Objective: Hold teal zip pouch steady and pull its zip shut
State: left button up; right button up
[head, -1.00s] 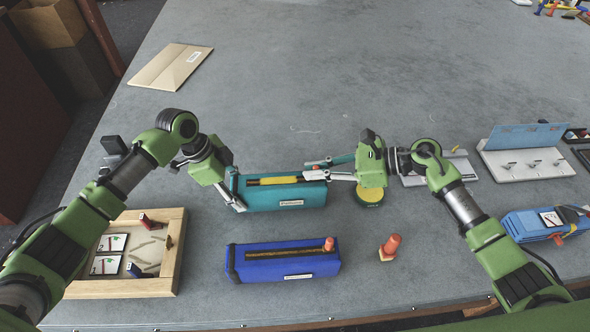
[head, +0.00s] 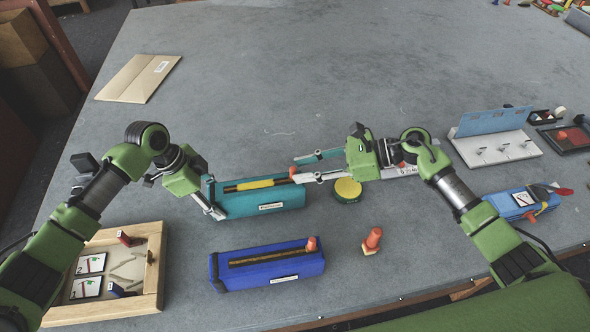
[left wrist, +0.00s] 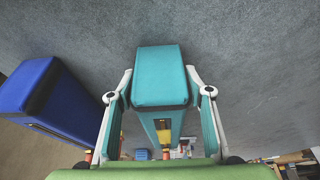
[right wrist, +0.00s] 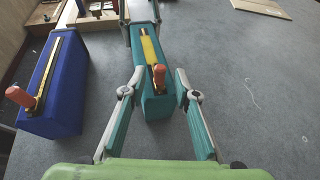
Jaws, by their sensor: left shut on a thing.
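The teal zip pouch (head: 262,203) lies on the grey table, with a yellow strip (head: 256,184) along its top opening. My left gripper (head: 212,200) is shut on the pouch's left end; in the left wrist view its fingers flank the pouch (left wrist: 162,78). The orange-red zip pull (right wrist: 158,78) stands at the pouch's right end. My right gripper (head: 294,169) is open there. In the right wrist view its fingers are spread to either side of the pouch end and pull, with gaps showing; it grips nothing.
A blue zip pouch (head: 268,268) lies in front, with an orange cone-like piece (head: 372,240) to its right. A yellow round tin (head: 348,189) sits beneath my right gripper. A wooden tray (head: 152,285) stands front left.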

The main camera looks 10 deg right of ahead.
jog(key=v, duration=0.8)
jog(key=shift+d, duration=0.35)
jog(key=shift+s+r, duration=0.1)
pick_arm(q)
jog(key=o, duration=1.4)
jog(key=shift+c, duration=0.2)
jog(key=d+r+p+v, duration=0.1)
jog(key=d+p+v, duration=0.2)
jog(key=p+v, duration=0.5)
jog(key=v, duration=1.2)
jog(key=shift+r+p, duration=0.2)
jog(key=shift+p, duration=0.2)
pick_arm(e)
notch_tip(320, 180, up, 9)
pick_arm(q)
jog(key=shift+a+f, duration=0.1)
jog(key=shift+a, duration=0.05)
